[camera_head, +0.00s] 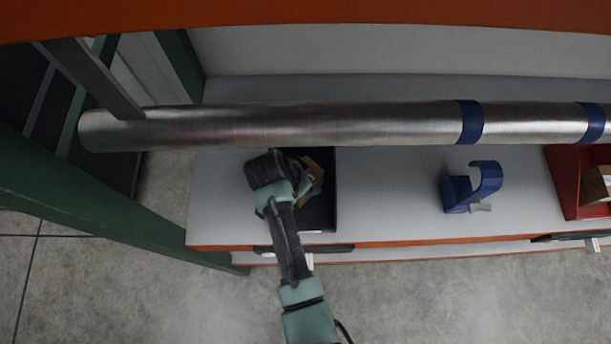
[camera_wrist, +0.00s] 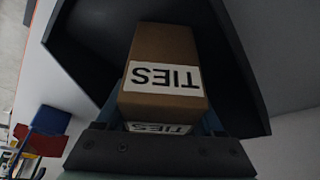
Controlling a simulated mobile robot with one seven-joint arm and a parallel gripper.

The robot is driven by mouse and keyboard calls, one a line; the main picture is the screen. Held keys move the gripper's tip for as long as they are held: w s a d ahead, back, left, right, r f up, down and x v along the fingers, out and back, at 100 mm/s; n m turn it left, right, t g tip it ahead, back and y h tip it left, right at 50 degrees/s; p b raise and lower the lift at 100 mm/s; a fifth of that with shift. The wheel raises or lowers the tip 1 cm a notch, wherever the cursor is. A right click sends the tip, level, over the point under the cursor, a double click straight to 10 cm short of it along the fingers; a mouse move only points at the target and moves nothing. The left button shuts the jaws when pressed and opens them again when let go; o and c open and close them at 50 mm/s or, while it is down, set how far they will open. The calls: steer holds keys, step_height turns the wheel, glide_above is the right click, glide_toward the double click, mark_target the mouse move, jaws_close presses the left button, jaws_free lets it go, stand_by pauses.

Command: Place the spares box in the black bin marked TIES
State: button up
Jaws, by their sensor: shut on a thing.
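My gripper (camera_head: 308,187) is shut on a brown cardboard box (camera_wrist: 165,50), which also shows in the head view (camera_head: 319,164). The box carries white labels reading TIES, upside down in the wrist view, on two faces. The black bin (camera_head: 320,214) stands on the pale bench at the left. In the wrist view its dark walls (camera_wrist: 238,70) surround the box at the left, right and top. The box is over or inside the bin; I cannot tell whether it touches the floor. No marking on the bin is readable.
A metal tube (camera_head: 300,126) with blue straps runs across above the bench, just behind the bin. A red bin (camera_head: 562,178) with a brown box (camera_head: 599,184) is at far right.

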steer(key=shift+f, duration=0.1)
steer(key=o, duration=1.6)
steer(key=shift+c, duration=0.2)
steer(key=v, duration=1.2)
steer(key=shift+b, duration=0.3)
